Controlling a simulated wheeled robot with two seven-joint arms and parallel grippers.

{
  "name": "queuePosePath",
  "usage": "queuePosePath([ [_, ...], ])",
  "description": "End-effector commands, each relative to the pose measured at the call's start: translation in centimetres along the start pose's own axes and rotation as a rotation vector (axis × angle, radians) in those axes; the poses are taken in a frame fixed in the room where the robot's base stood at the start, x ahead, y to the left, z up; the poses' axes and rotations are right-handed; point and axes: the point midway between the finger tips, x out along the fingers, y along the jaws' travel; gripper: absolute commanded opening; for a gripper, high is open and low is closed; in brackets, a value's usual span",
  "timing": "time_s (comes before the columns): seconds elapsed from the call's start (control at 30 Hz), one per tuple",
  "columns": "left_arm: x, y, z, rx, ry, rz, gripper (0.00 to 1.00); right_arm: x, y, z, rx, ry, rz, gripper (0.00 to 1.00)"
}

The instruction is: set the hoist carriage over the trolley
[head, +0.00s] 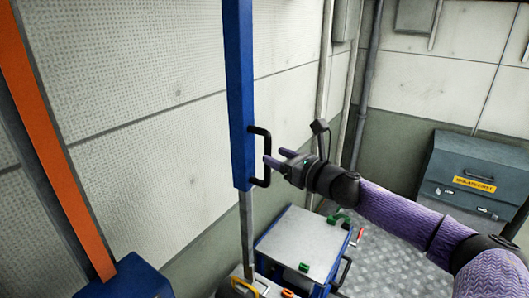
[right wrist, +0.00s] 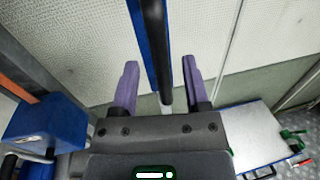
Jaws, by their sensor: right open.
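A long blue upright bar (head: 240,90), apparently part of the hoist carriage, hangs in the middle of the head view with a black handle (head: 266,140) on its right side. A grey rod (head: 247,225) runs down from it. My right gripper (head: 274,160) is open at the handle. In the right wrist view the black handle (right wrist: 153,25) lies between the spread purple fingers (right wrist: 158,85), with a gap on both sides. A grey-topped blue cart (head: 300,245), apparently the trolley, stands below and to the right of the bar. My left gripper is out of view.
An orange post (head: 55,145) with a blue box (head: 130,280) stands at the left. A grey-blue chest (head: 470,175) with a yellow label is at the right. Pipes run up the back corner; patterned floor shows right of the cart.

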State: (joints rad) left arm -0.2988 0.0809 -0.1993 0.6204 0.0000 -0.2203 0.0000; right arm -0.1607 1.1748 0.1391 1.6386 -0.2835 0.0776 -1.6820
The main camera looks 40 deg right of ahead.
Motion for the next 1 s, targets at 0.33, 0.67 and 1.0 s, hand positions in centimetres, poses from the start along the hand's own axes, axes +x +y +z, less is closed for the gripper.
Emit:
queuePosePath([
  [0.33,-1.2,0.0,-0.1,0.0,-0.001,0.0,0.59,3.2,-0.1,0.4,0.002,-0.002,-0.004,0.59],
  [0.67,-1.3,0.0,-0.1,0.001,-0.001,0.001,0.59,3.8,0.0,0.1,0.0,0.001,-0.001,0.59],
  [1.0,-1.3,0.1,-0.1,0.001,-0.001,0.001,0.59,3.8,0.0,0.1,0.0,0.0,-0.001,0.04],
])
